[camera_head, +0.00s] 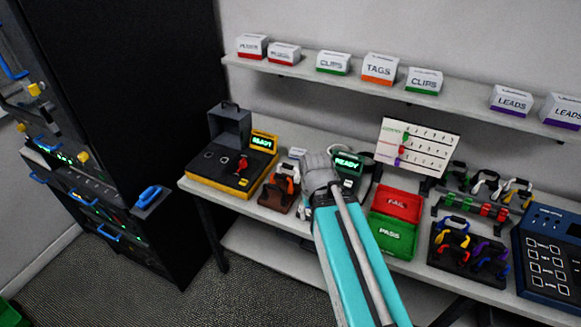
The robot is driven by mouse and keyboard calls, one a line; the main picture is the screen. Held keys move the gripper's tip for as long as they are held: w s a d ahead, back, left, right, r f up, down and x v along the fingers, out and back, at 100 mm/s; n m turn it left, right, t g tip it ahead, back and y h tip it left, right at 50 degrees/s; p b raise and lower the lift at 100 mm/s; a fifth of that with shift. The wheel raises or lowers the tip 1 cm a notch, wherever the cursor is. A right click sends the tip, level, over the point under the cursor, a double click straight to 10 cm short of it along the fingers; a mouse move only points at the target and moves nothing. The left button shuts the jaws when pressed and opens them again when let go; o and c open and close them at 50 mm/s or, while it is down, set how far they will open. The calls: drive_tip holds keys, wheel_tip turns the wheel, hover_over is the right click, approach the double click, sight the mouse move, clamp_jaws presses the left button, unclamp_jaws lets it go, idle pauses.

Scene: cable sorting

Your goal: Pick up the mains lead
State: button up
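My gripper (320,172) is over the bench, at the far end of my teal arm. The arm and wrist hide its fingers, so I cannot tell whether it is open or holds anything. No lead is clearly marked as the mains lead. Left of the gripper, a small brown stand (277,193) carries a coiled lead (289,170) with a white part. To the right, coiled leads (488,185) with black, white and yellow parts hang on a rack, and several coloured leads (460,236) sit in a dark holder below.
On the bench (240,207) are a yellow-black tester (232,165), a device reading READY (347,162), a red FAIL tray (397,203), a green PASS tray (393,237) and a blue panel (548,250). A shelf (300,70) of labelled boxes is above. A black cabinet (120,110) stands left.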

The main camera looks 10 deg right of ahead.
drive_tip(key=shift+w+a, duration=0.25)
drive_tip(key=shift+w, duration=0.25)
drive_tip(key=shift+o, duration=0.6)
wheel_tip(320, 180, up, 5)
drive_tip(key=n+p, duration=0.5)
drive_tip(key=n, duration=0.6)
hover_over(288, 165)
drive_tip(key=shift+s+r, duration=0.1)
drive_tip(key=shift+r, duration=0.05)
wheel_tip(288, 165, down, 9)
drive_tip(key=b, duration=0.8)
drive_tip(key=shift+r, duration=0.2)
